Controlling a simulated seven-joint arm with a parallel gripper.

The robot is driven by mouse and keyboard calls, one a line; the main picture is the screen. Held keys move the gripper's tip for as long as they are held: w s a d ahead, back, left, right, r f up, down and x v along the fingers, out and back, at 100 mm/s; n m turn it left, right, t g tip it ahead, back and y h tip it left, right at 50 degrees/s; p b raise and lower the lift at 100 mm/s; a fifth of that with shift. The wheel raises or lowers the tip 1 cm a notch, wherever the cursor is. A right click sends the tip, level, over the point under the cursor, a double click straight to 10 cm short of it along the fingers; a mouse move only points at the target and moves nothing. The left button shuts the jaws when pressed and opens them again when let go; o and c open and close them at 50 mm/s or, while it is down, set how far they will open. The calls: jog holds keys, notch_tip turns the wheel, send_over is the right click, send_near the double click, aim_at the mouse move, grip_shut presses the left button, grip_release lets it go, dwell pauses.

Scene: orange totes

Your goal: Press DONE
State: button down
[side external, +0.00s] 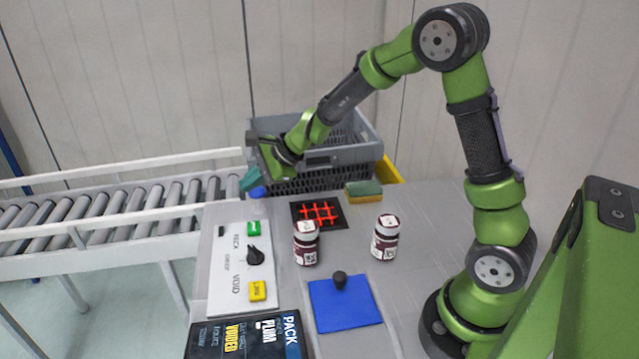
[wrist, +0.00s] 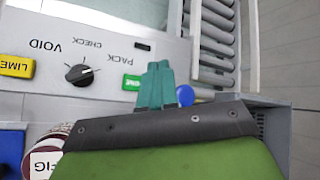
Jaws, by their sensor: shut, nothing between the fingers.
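The green button (side external: 254,228) sits at the far end of a white control panel (side external: 232,277). In the wrist view the green button (wrist: 131,82) carries small white lettering that looks like DONE. My gripper (side external: 251,179) has teal fingers, which are shut and empty. In the side view it is above and beyond the panel's far end, by a blue-capped item (side external: 258,192). In the wrist view my gripper (wrist: 157,72) shows just right of the green button. Touching is not visible.
The panel also has a black knob (side external: 255,255) and a yellow LIME button (side external: 257,290). Two jars (side external: 306,243) (side external: 385,238), a blue board (side external: 345,303) and a sponge (side external: 363,190) stand on the table. A grey crate (side external: 350,154) is behind; a roller conveyor (side external: 120,205) is at left.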

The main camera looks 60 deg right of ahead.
aim_at(257, 228)
jog(key=shift+f, duration=4.45)
jog(key=shift+f, duration=0.4)
jog(key=shift+f, duration=0.5)
jog(key=shift+r, duration=0.95)
